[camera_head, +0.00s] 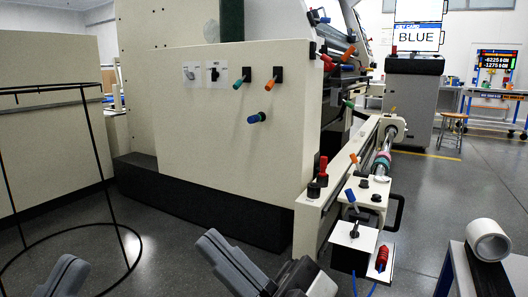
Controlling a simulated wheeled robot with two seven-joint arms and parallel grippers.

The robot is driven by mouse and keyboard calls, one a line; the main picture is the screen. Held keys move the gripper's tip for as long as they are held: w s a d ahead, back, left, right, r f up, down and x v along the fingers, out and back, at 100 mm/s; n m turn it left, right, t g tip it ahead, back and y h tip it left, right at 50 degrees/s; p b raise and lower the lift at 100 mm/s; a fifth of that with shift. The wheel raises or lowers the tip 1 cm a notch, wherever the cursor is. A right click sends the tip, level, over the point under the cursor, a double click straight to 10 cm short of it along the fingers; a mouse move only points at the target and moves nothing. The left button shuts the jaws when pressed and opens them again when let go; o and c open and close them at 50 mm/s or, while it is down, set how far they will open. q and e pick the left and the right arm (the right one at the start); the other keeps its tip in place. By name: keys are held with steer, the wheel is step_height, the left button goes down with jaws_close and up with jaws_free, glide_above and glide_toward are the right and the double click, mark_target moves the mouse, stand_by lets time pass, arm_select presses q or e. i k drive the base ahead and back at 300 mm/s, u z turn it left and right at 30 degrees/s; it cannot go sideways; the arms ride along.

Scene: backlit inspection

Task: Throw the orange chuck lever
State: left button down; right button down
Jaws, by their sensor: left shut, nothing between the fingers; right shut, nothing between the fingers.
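Several orange-handled levers show, and I cannot read labels to tell which is the chuck lever. A smaller orange handle (354,158) sits by the shaft (384,155) further up. Another orange lever (269,87) is on the cream side panel, beside a green one (239,82) and above a blue one (256,119). My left gripper (66,264) is shut and empty at the bottom left. My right gripper (213,240) is shut and empty at the bottom centre, apart from every lever.
A red knob (322,168) and a red coil (382,257) are on the machine arm. A white box (354,235) is below. A table with a white roll (488,239) stands at the lower right. A black wire frame (92,130) is at the left. Open floor lies right of the machine.

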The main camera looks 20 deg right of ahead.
mark_target(354, 160)
steer(key=u, duration=0.3)
steer(key=i, duration=1.45)
steer(key=z, duration=1.05)
steer(key=i, duration=1)
steer(key=z, duration=0.8)
steer(key=i, duration=0.5)
